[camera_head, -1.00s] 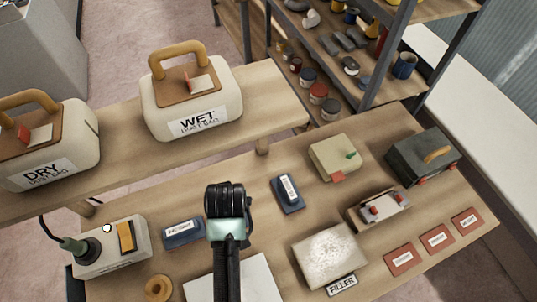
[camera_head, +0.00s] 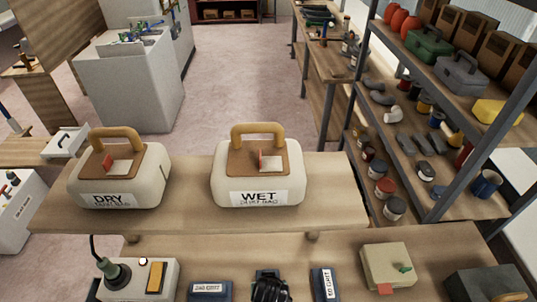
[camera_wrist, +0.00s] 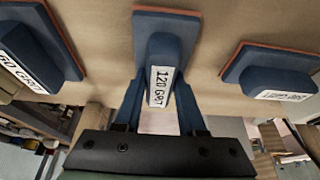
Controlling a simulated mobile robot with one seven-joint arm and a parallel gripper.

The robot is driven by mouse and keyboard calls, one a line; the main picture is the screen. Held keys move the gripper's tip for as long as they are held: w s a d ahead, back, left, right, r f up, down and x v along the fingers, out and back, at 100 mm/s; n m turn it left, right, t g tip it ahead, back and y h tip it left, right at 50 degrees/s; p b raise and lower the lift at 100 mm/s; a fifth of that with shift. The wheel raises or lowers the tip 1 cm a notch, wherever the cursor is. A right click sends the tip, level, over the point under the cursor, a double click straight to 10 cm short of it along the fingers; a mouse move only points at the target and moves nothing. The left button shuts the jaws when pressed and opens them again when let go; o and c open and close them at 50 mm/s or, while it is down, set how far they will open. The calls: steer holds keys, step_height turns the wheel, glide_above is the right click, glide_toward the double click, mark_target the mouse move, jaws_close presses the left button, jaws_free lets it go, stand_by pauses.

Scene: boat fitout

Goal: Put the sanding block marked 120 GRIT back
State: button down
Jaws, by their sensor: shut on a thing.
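The sanding block marked 120 GRIT (camera_wrist: 166,46) is blue with an orange lower edge and a white label. My gripper (camera_wrist: 158,98) is shut on its raised grip, one finger on each side. Whether the block rests on the bench or is slightly lifted, I cannot tell. In the head view my gripper (camera_head: 271,288) is at the bottom edge and hides this block. It stands between two other blue blocks, one at left (camera_head: 210,284) and one at right (camera_head: 317,291). In the wrist view, one neighbour's label (camera_wrist: 30,62) ends in "0 GRIT"; the other neighbour's (camera_wrist: 278,93) is hard to read.
White containers labelled DRY (camera_head: 120,180) and WET (camera_head: 258,185) stand on the raised shelf (camera_head: 190,222) behind. A switch box (camera_head: 128,284) is at bottom left. A cream box (camera_head: 388,260) and a dark case (camera_head: 485,284) are at right. Racks (camera_head: 440,215) stand beyond.

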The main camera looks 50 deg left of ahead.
steer(key=shift+f, duration=0.2)
steer(key=shift+f, duration=0.2)
steer(key=shift+c, duration=2.4)
jaws_free()
steer(key=v, duration=1.2)
steer(key=shift+r, duration=0.25)
steer(key=shift+a, duration=0.1)
